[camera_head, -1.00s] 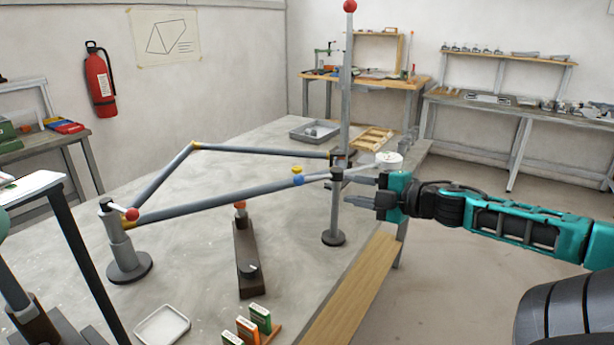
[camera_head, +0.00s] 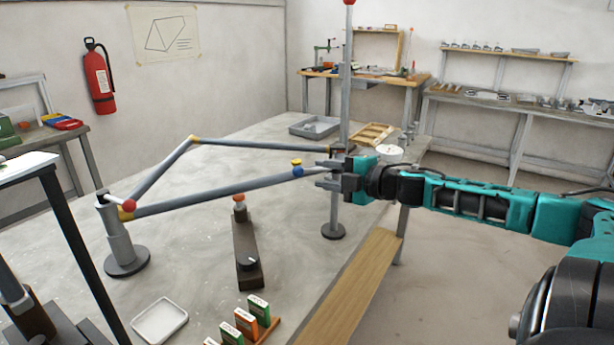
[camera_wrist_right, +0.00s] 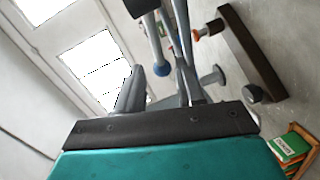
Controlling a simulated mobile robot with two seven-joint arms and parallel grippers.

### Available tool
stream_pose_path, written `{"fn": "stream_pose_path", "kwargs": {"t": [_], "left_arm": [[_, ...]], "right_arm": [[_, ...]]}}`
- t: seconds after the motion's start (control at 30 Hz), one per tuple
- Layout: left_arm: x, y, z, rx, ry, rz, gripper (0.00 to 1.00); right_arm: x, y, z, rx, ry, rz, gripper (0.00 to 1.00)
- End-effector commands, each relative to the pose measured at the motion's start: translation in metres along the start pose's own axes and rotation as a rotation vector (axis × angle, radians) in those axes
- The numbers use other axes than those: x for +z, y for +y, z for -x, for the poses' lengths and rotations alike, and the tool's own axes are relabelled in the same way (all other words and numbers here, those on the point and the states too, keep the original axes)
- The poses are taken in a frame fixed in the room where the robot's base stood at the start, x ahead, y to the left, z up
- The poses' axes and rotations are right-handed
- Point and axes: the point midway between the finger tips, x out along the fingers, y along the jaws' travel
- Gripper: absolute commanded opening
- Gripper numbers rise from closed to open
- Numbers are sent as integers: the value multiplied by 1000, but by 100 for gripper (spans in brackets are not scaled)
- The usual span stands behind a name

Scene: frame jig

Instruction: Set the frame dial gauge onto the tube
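Grey tubes form a frame on the bench; the lower tube (camera_head: 230,192) runs from a grey stand (camera_head: 122,240) at left to an upright post (camera_head: 336,205) at right. A small blue and yellow piece (camera_head: 297,168) sits at this tube; I cannot tell whether it is the dial gauge. My right gripper (camera_head: 322,174) is at the post, near the tube's right end, with fingers apart. Contact with the tube or post is unclear. My left gripper is out of view.
A dark bar with an orange-tipped peg (camera_head: 247,250) lies in front of the tube. A white tray (camera_head: 160,322) and small coloured boxes (camera_head: 246,323) are near the front. A grey tray (camera_head: 315,127) and wooden rack (camera_head: 372,135) stand behind. Bare bench lies between.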

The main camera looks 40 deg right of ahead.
Motion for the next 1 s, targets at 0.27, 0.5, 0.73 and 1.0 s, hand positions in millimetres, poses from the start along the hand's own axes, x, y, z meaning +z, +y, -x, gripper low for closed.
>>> {"fn": "stream_pose_path", "kwargs": {"t": [0.27, 0.5, 0.73, 1.0], "left_arm": [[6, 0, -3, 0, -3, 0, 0], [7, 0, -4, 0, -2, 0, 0], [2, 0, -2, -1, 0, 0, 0], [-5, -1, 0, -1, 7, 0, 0]], "right_arm": [[1, 1, -15, 4, -2, -2, 38], [1, 2, -27, 4, -3, -1, 38], [2, 3, -38, 6, -6, -3, 38], [1, 2, -52, 3, -3, -1, 38]]}}
